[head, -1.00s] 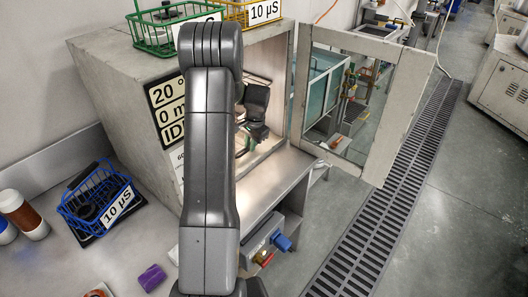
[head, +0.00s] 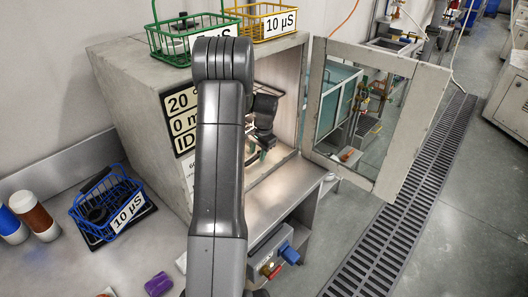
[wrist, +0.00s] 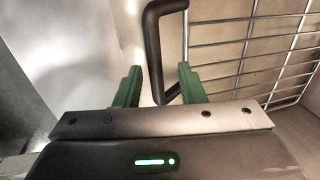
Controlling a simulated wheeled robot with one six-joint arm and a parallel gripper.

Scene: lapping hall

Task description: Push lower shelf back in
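The oven-like cabinet (head: 125,75) stands open, its windowed door (head: 415,125) swung out to the right. My gripper (head: 257,152) is inside the opening, partly hidden behind my arm. In the wrist view my gripper (wrist: 160,85) has its two green fingers apart. A dark bent bar handle (wrist: 153,50) passes between the fingers; I cannot tell whether it touches either one. A wire shelf (wrist: 245,60) lies just right of the handle. In the head view the shelf is mostly hidden, so I cannot tell how far out it is.
A green basket (head: 185,40) and a yellow basket (head: 265,22) sit on the cabinet. A blue basket (head: 110,205), bottles (head: 32,215) and a purple item (head: 158,284) are on the bench at left. A floor grate (head: 405,215) runs along the clear floor at right.

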